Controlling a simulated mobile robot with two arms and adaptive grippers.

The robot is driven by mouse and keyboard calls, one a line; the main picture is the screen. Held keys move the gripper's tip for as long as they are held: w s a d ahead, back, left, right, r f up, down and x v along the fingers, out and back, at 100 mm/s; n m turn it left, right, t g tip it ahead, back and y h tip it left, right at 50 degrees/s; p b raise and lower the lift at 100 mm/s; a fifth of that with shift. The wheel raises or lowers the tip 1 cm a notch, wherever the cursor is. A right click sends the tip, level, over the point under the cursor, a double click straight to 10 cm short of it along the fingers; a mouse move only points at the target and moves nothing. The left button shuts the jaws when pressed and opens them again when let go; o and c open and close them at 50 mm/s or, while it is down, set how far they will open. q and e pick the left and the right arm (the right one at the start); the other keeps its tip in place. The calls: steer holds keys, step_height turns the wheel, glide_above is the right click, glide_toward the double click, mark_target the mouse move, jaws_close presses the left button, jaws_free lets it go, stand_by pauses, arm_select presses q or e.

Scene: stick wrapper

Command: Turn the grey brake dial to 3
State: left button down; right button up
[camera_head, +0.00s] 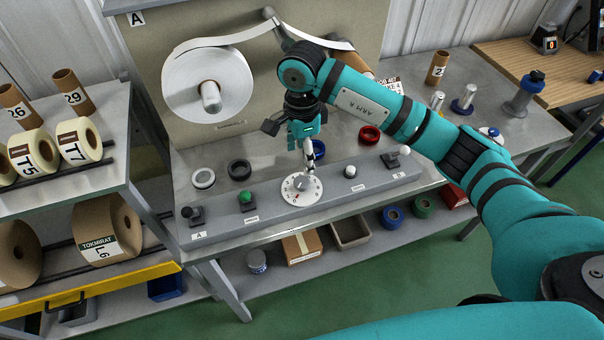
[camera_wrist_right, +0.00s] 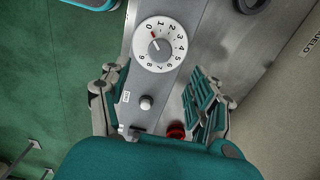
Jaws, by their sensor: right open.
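The brake dial is a white numbered disc (camera_head: 291,193) with a grey knob at its centre, set on the grey control panel (camera_head: 262,207). In the right wrist view the dial (camera_wrist_right: 157,57) shows whole, above the gripper's fingers. Its red mark points close to the 0. My right gripper (camera_head: 308,158) is above and just behind the dial in the head view, pointing down. My left gripper is not in view.
On the panel, a green button (camera_head: 245,197) and a black-knobbed lever (camera_head: 188,212) are left of the dial; a white knob (camera_head: 350,171) and another lever (camera_head: 391,160) are right. Black (camera_head: 239,170) and red (camera_head: 370,134) rings lie behind. A big white roll (camera_head: 235,85) hangs at the back.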

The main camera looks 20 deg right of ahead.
mark_target(302, 181)
step_height(302, 181, down, 9)
steer(key=shift+f+p, duration=0.15)
steer(key=shift+p, duration=0.85)
steer(key=c, duration=1.2)
